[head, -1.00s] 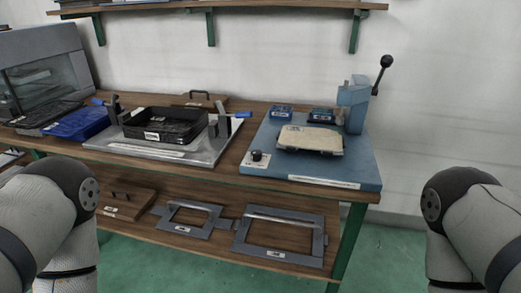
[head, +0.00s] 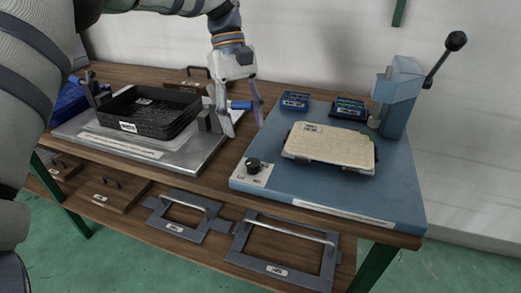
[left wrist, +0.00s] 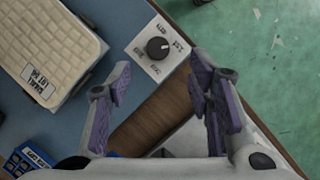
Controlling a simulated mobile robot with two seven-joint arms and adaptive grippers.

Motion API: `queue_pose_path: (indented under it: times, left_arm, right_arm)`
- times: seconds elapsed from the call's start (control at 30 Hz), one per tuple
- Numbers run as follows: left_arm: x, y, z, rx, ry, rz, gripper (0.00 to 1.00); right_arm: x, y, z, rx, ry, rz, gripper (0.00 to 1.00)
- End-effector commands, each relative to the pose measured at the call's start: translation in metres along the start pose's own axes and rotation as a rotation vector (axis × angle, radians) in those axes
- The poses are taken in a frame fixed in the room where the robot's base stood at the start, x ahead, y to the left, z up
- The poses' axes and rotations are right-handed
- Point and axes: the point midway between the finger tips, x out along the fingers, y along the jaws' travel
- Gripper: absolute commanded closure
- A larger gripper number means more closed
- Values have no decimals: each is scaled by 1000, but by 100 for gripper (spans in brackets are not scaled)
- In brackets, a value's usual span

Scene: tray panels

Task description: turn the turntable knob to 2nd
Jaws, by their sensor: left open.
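The black knob (head: 253,165) sits on a white label plate (head: 246,178) at the front left corner of the blue machine base (head: 310,190). In the left wrist view the knob (left wrist: 157,48) lies just ahead of the fingers. Its light pointer mark points toward the right side of that picture; the print around it is too small to read surely. My left gripper (head: 243,112) is open and empty, above the bench behind the knob and apart from it. Its purple finger pads also show in the left wrist view (left wrist: 160,80). My right gripper is out of view.
A cream panel (head: 330,143) lies on the blue base, with a lever press (head: 400,98) behind it. A black tray (head: 150,112) in a metal fixture (head: 130,150) stands to the left. Framed panels (head: 285,255) lie on the lower shelf. The floor in front is clear.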

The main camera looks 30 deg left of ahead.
Motion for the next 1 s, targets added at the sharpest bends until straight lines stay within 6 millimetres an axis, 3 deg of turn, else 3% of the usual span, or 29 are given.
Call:
queue_pose_path:
  times: [0.1, 0.3, 0.43, 0.67, 0.9, 1.0]
  left_arm:
    - [31, -1, 2, 3, -3, -3, 53]
    - [71, 0, 0, 2, -1, -2, 53]
    - [81, 0, 1, 3, 0, 0, 53]
    - [83, 0, 0, 2, 1, -1, 53]
    - [82, 0, 0, 2, 1, -1, 100]
    - [82, 0, 0, 3, 1, -1, 100]
  right_arm:
    - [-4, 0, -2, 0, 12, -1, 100]
    - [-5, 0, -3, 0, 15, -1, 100]
    - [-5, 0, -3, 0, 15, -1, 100]
    - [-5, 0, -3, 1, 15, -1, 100]
    - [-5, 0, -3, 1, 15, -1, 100]
    - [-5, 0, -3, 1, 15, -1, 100]
